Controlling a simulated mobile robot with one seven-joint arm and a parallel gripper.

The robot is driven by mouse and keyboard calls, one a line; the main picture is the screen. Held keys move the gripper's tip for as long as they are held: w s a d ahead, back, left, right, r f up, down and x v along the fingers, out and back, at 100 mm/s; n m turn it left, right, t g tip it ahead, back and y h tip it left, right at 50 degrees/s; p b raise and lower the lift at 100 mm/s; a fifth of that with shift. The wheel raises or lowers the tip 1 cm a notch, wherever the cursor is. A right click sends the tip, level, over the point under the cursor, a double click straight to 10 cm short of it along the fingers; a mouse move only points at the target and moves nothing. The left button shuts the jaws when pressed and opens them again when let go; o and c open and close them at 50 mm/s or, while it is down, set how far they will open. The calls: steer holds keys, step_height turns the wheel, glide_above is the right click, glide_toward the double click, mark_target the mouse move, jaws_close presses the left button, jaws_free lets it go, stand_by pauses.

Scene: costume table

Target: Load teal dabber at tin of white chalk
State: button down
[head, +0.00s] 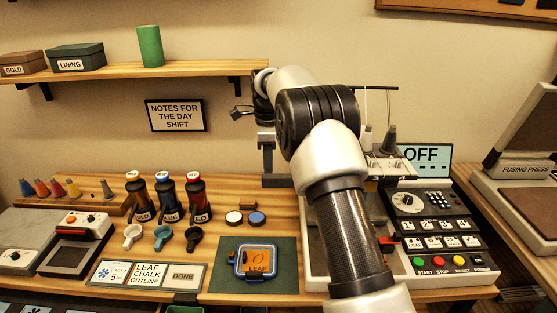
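The teal dabber (163,237) lies on the table between a white dabber (132,235) and a black dabber (195,237). The tin of white chalk (234,217) is an open round tin with a pale fill, to the right of the dark bottles. A tin with blue fill (257,218) stands just right of it. My arm rises from the lower right and bends over at the top. My gripper (266,142) seems to hang beyond the bend, above and behind the tins, apart from the dabbers. Its fingers are too small and partly hidden to read.
Several dark bottles (164,196) stand behind the dabbers. A blue hoop with an orange leaf patch (257,262) lies on a dark green mat (226,286). A card board (185,276) stands at the front. An embroidery machine (436,229) showing OFF is at right, partly behind my arm.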

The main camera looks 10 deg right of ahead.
steer(key=w+a+f+p, duration=0.2)
steer(key=a+f+p, duration=0.4)
steer(key=a, duration=0.6)
steer(key=shift+s+d+f+b, duration=0.1)
steer(key=shift+s+f+b, duration=0.05)
steer(key=shift+f+b, duration=2.95)
steer(key=shift+f+p, duration=0.3)
steer(key=shift+f, duration=0.8)
step_height(320, 180, up, 7)
steer(key=p, duration=0.4)
